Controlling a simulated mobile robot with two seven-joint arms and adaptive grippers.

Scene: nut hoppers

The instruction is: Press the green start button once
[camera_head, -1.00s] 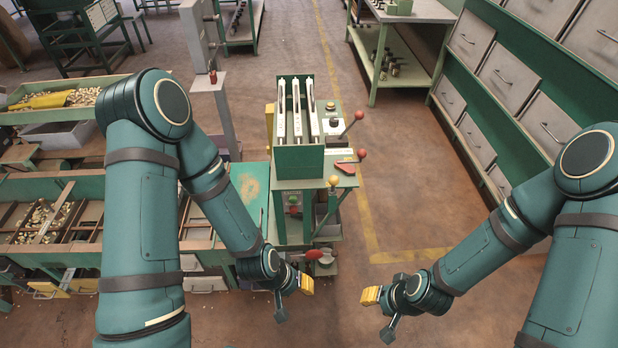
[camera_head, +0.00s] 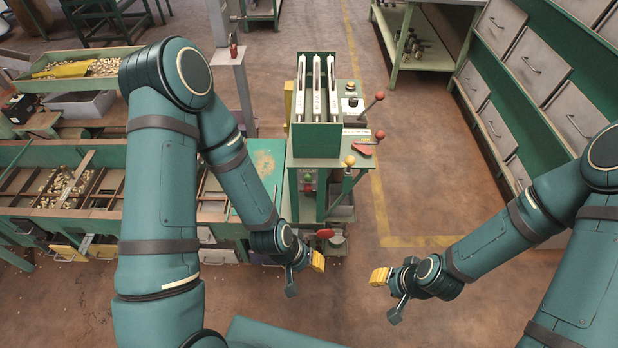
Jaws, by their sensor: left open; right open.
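A small green button (camera_head: 308,178) shows on the front of the green machine (camera_head: 316,142), low between its legs, with a red part just under it. It is small, so its details are hard to tell. My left gripper (camera_head: 304,276) is open and empty, in front of and below the machine, apart from the button. My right gripper (camera_head: 388,297) is open and empty, further right over bare floor.
Levers with red knobs (camera_head: 379,96) and a yellow knob (camera_head: 350,160) stick out at the machine's right. A red handle (camera_head: 325,233) is low in front. Hopper troughs (camera_head: 80,206) fill the left, drawers (camera_head: 528,56) the right. Floor right of the machine is clear.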

